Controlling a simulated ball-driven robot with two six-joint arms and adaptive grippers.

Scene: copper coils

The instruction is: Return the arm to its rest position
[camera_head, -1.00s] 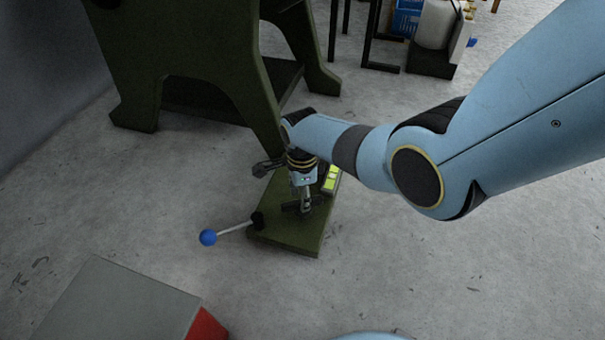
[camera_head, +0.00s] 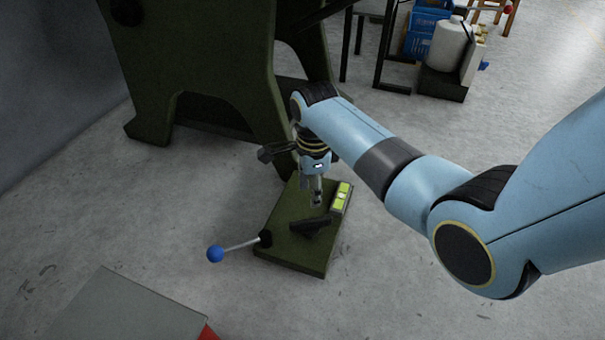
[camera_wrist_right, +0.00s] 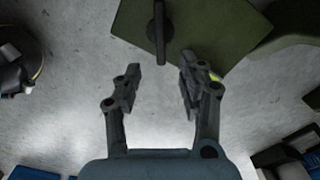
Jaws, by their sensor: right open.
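My right arm (camera_head: 420,190) comes in from the right in the head view. Its gripper (camera_head: 315,198) hangs above the green base plate (camera_head: 285,245), pointing down. In the right wrist view the right gripper (camera_wrist_right: 160,85) is open, its two fingers apart with nothing between them. A dark handle-like piece (camera_wrist_right: 158,30) lies on the green plate beyond the fingertips; it also shows in the head view (camera_head: 311,224). My left gripper is not in view.
A lever with a blue ball (camera_head: 215,254) sticks out left from the plate. A yellow-green block (camera_head: 341,197) sits at its right edge. A large dark green machine frame (camera_head: 200,60) stands behind. A grey box (camera_head: 125,310) is at the front left. Blue crates (camera_head: 428,35) stand far back.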

